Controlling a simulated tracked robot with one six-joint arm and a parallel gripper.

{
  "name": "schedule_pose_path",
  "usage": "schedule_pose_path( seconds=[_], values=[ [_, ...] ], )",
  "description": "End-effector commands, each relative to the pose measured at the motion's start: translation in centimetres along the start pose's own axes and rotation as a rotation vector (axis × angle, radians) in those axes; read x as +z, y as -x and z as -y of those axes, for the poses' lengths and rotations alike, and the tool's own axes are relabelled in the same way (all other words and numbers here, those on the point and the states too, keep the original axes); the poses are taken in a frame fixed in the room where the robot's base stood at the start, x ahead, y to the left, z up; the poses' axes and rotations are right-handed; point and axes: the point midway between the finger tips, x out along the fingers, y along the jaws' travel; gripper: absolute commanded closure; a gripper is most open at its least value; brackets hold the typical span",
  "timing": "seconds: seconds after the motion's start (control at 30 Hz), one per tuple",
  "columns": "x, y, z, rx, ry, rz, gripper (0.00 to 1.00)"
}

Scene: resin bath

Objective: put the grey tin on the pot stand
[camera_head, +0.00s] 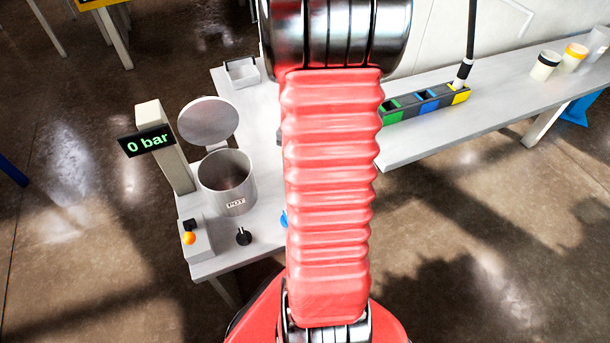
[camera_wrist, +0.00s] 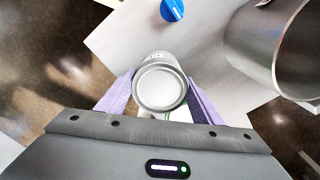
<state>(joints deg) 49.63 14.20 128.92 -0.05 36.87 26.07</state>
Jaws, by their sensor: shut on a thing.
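The grey tin (camera_wrist: 160,88) is a round can with a pale top, seen from above in the wrist view. My gripper (camera_wrist: 160,97) has its purple fingers on either side of the tin and is shut on it. The tin shows over the pale bench top (camera_wrist: 220,68); I cannot tell how high it is. The open metal pot (camera_wrist: 285,45) is to the right of the tin and apart from it. In the head view my red arm hides the gripper and tin. I cannot make out the pot stand in either view.
In the head view the pot (camera_head: 228,182) stands left of my arm, with a round lid (camera_head: 208,120) raised behind it and a "0 bar" display (camera_head: 147,140) beside it. A blue knob (camera_wrist: 172,10) lies beyond the tin. Several jars stand on the right-hand bench (camera_head: 425,140).

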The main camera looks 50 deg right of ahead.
Motion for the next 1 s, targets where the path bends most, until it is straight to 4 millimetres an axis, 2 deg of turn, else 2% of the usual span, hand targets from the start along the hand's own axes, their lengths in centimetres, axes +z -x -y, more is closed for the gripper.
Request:
schedule_pose_path(
  seconds=[0.27,0.67,0.7,0.93,1.0],
  values=[
    [0.1,-2.9,0.0,0.001,0.001,0.002,0.65],
    [0.0,-3.3,0.0,0.0,0.001,0.0,0.65],
    [0.0,-3.3,0.0,0.0,0.001,0.0,0.39],
    [0.0,-3.3,0.0,0.0,0.001,0.0,0.23],
    [0.0,-3.3,0.0,0.0,0.001,0.0,0.21]
  ],
)
